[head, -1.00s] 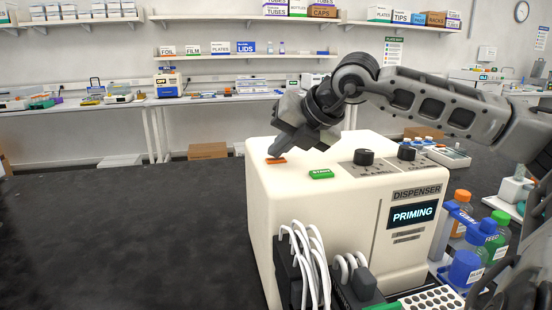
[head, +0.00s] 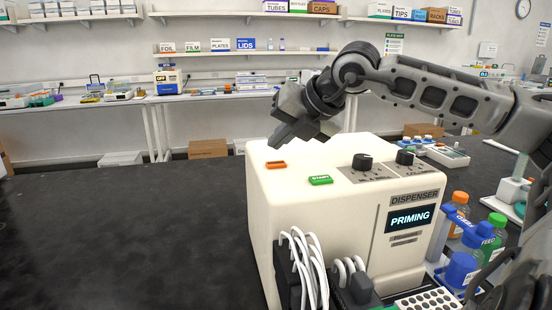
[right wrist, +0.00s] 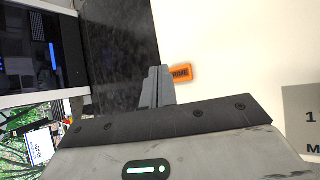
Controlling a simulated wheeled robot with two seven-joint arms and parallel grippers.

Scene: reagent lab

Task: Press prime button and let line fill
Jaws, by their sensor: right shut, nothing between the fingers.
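The cream dispenser (head: 330,222) stands on the dark bench, and its screen (head: 410,219) reads PRIMING. The orange prime button (head: 276,164) is on the top at the far left corner; it also shows in the right wrist view (right wrist: 180,74). The green START button (head: 320,180) is nearer and to its right. My right gripper (head: 275,143) is shut and empty, raised just above and behind the orange button, apart from it in the head view. In the right wrist view its fingertips (right wrist: 158,70) lie beside the button. My left gripper is out of view.
Two black knobs (head: 362,162) sit on the dispenser's top. White tubing (head: 305,262) hangs at its front. Bottles with blue, green and orange caps (head: 478,240) stand at its right. The bench (head: 120,230) to the left is clear.

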